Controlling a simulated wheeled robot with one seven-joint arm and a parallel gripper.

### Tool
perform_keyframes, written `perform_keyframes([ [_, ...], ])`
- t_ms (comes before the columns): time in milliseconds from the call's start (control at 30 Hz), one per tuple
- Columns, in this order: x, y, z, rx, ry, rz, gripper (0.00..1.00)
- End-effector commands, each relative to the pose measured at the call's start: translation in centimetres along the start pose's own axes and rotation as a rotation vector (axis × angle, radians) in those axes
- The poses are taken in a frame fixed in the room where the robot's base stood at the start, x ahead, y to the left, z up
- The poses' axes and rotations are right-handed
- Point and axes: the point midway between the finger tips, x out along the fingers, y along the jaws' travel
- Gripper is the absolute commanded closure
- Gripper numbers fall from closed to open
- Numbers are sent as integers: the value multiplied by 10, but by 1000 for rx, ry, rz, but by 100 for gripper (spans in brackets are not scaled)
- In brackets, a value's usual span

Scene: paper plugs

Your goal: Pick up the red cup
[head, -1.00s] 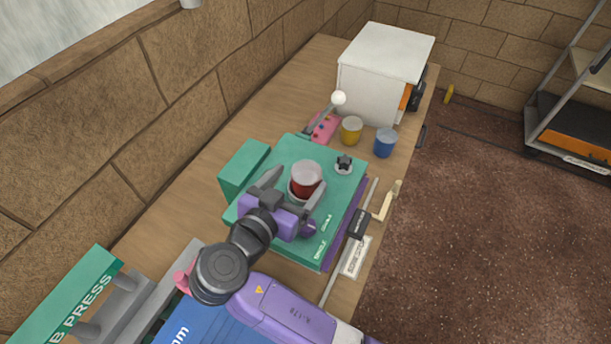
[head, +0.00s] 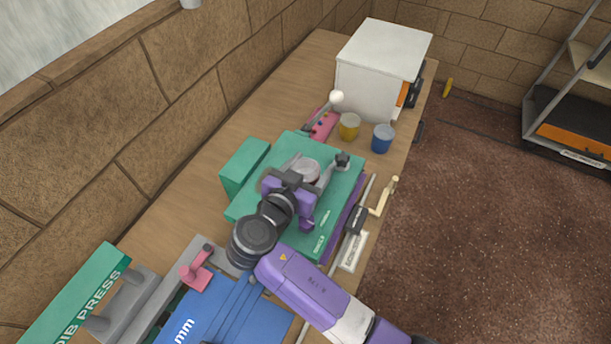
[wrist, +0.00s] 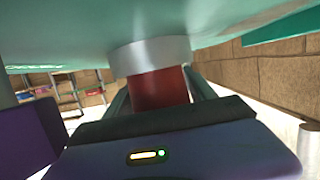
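The red cup (head: 307,170) sits on the green machine (head: 330,212); its pale top shows between my gripper's fingers in the head view, and most of its red side is hidden. In the wrist view its red side (wrist: 160,88) meets a grey metal ring (wrist: 150,55) against the green surface, which appears at the top of that picture. My gripper (head: 311,172) is around the cup, one finger on each side. The fingers look apart, with narrow gaps beside the red side; whether either touches the cup is unclear.
A dark knob (head: 342,160) stands close to the right finger. A yellow cup (head: 349,127), a blue cup (head: 382,139) and a white box (head: 384,60) stand farther back. A pink lever base (head: 322,127) lies behind the machine. Bare bench (head: 182,200) shows on the left.

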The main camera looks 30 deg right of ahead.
Motion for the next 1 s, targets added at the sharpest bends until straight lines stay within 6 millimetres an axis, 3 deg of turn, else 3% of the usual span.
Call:
perform_keyframes([
  [33,0,0,0,0,0,0,48],
  [200,0,0,0,0,0,0,81],
  [233,0,0,0,0,0,0,84],
  [667,-3,-1,-11,3,2,-1,84],
  [867,-13,-1,-41,7,3,-2,84],
  [1000,-23,-1,-74,9,3,-3,84],
])
